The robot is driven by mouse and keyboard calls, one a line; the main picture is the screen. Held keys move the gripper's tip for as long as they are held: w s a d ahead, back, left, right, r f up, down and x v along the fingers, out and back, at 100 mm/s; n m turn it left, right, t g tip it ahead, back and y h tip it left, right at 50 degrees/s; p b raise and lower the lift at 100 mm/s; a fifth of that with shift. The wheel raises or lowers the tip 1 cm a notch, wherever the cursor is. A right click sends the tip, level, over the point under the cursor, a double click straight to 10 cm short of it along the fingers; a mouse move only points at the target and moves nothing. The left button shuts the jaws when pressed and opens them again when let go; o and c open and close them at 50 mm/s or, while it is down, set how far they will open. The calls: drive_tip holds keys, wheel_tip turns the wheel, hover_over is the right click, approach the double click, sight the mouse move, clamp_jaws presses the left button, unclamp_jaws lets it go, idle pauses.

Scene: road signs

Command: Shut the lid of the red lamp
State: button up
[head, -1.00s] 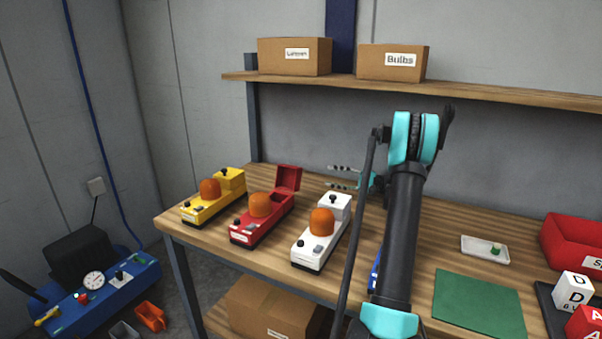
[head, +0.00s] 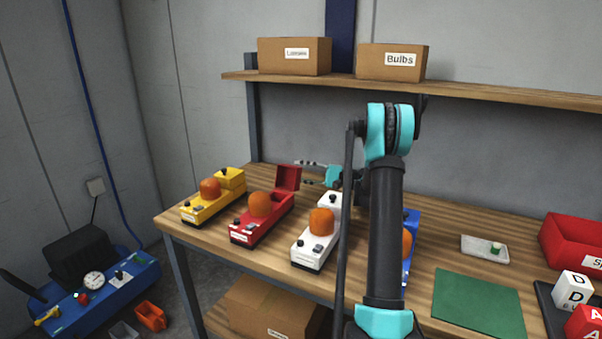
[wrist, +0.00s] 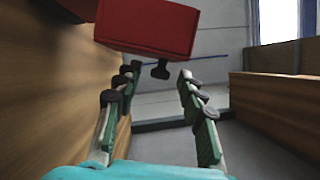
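The red lamp (head: 262,220) stands on the bench between the yellow and white lamps, with an orange dome on it. Its red lid (head: 288,178) stands raised at the lamp's back end. In the wrist view the red lid (wrist: 148,28) shows at the top, with a dark knob (wrist: 161,69) on it, beyond the fingertips. My gripper (head: 308,172) is just right of the raised lid at the back of the bench. In the wrist view my gripper (wrist: 156,80) has its two fingers apart with nothing between them.
A yellow lamp (head: 205,204) stands left and a white lamp (head: 310,247) right of the red one. A blue lamp (head: 411,225) is partly hidden behind my arm. A shelf (head: 480,88) with boxes hangs above. A green mat (head: 478,302) lies at right.

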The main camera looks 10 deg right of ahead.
clamp_jaws()
drive_tip(key=shift+a+r, duration=0.1)
idle(0.4)
